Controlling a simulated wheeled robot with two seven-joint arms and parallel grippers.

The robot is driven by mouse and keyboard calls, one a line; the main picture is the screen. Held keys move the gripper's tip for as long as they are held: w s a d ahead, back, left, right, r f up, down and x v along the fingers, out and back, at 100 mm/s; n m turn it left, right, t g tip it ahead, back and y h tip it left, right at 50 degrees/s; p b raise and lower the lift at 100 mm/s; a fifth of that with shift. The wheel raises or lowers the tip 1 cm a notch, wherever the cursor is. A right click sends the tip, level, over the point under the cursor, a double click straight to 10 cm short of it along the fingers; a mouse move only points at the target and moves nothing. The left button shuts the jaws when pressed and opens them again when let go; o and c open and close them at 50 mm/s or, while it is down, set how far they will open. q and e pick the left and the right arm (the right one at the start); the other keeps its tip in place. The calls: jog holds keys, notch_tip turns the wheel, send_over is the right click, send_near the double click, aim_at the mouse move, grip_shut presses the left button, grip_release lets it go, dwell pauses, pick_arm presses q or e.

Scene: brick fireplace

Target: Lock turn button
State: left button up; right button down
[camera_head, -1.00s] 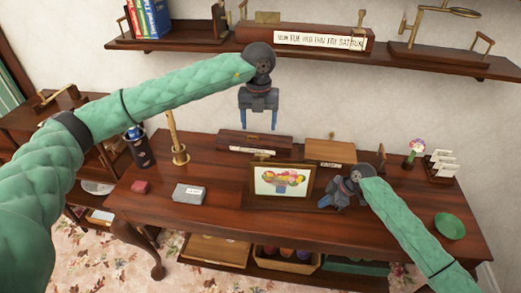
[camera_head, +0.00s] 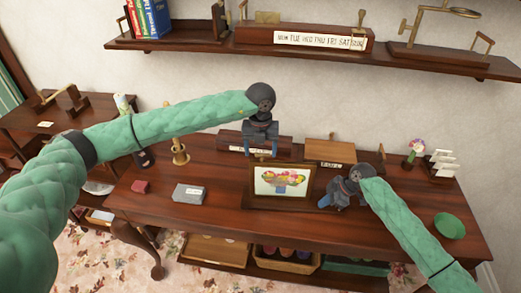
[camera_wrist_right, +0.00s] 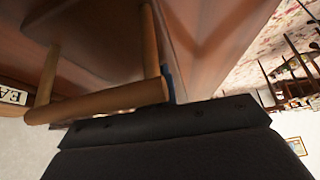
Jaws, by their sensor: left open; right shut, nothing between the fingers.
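I cannot make out a turn button in either view. A framed flower picture (camera_head: 283,204) stands upright on the dark wooden desk (camera_head: 230,222). My left gripper (camera_head: 261,156) points down with its fingers apart, just above the frame's top left part in the head view. It overlaps a dark wooden box (camera_head: 228,141) behind; whether it touches anything is unclear. My right gripper (camera_head: 327,203) is shut and empty beside the frame's right edge; contact cannot be told. The right wrist view shows brown wooden surfaces and a light wooden bar (camera_wrist_right: 100,103) close up.
A wooden box (camera_head: 331,151) with a label stands behind the frame. A shelf (camera_head: 420,58) hangs above.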

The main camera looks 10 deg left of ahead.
pick_arm(q)
jog(key=shift+f, duration=0.15)
jog(key=shift+c, duration=0.4)
jog(key=c, duration=0.9)
pick_arm(e)
jog(key=shift+d, duration=0.1)
